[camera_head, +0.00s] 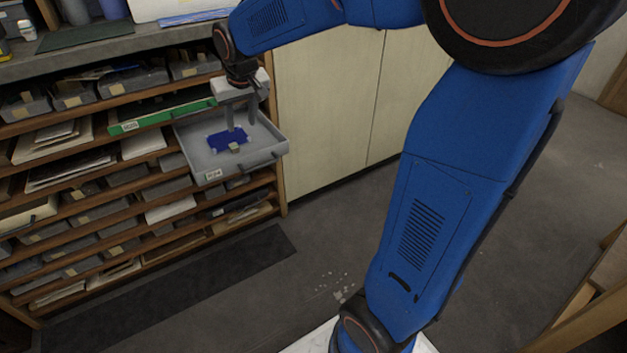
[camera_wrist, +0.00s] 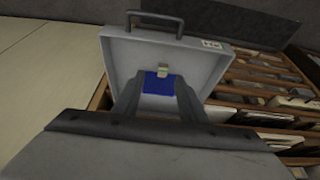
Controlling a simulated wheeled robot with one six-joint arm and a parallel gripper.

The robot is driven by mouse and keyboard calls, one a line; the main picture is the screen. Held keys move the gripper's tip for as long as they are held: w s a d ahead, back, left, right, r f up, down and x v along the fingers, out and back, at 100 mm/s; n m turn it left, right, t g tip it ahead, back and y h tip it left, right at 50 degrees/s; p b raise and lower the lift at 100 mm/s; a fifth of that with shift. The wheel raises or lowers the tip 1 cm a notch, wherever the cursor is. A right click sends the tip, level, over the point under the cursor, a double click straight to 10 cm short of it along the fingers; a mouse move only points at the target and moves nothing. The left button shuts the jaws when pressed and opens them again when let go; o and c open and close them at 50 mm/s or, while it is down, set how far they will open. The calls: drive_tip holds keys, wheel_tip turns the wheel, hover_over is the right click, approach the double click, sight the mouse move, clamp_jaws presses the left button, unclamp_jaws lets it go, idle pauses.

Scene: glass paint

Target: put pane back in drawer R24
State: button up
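A grey drawer (camera_head: 262,140) is pulled out of the wooden rack; its front label is too small to read. It also shows in the wrist view (camera_wrist: 125,62), with its dark handle at the far side. The blue pane (camera_head: 225,138) lies in the drawer, with a small beige tag (camera_head: 234,148) at its front edge. In the wrist view the pane (camera_wrist: 158,84) shows between my fingers, partly hidden by them. My gripper (camera_head: 241,124) points down into the drawer over the pane. Its fingers are apart, with nothing visibly clamped between them.
The rack (camera_head: 120,212) holds several grey drawers and stacks of flat sheets. A green-fronted tray (camera_head: 162,116) sticks out left of the open drawer. A pale cabinet (camera_head: 320,90) stands close on the right. The floor in front is clear around a dark mat (camera_head: 190,295).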

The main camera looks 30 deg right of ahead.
drive_tip(key=s+d+f, duration=0.1)
drive_tip(key=s+d, duration=0.1)
drive_tip(key=s, duration=1.4)
drive_tip(key=s+d+f, duration=0.2)
drive_tip(key=s+d, duration=0.1)
drive_tip(key=s, duration=1.4)
drive_tip(key=shift+d, duration=0.2)
